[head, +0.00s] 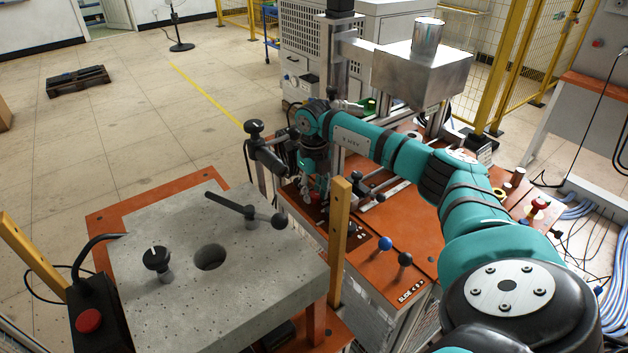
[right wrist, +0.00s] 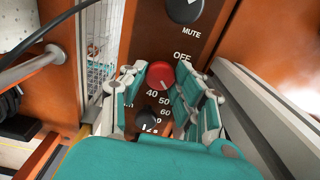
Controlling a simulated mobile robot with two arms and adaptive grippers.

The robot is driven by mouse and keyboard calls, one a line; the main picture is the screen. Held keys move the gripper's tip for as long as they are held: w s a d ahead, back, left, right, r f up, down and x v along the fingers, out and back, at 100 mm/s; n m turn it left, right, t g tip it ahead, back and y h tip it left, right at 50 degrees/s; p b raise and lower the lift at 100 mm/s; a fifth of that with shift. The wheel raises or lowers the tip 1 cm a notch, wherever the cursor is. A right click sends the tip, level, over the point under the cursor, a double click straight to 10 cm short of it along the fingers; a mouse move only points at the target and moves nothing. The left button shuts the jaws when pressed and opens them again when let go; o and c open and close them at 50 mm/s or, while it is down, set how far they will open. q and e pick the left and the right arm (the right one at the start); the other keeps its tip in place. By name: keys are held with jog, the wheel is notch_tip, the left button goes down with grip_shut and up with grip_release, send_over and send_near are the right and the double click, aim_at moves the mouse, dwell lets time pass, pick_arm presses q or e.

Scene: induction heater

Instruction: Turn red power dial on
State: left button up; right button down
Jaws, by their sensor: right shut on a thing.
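The red power dial (right wrist: 160,73) sits on the brown panel in the right wrist view, beside the printed OFF (right wrist: 182,57) and numbers such as 40, 50 and 60. My right gripper (right wrist: 159,82) has one teal finger on each side of the dial and is shut on it. In the head view my right arm reaches across to the machine, and the right gripper (head: 313,180) is at the panel's far left end. There the dial is mostly hidden by the gripper. My left gripper does not show.
A black MUTE knob (right wrist: 184,9) sits above the dial, and a smaller black knob (right wrist: 153,113) sits below it. A metal rail (right wrist: 272,105) runs close on the right. In the head view, a grey block (head: 200,285) with a lever stands in front.

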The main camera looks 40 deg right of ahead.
aim_at(314, 194)
jog(key=shift+w+r, duration=0.1)
dwell(0.4)
jog(key=c, duration=1)
grip_release()
notch_tip(314, 194, up, 12)
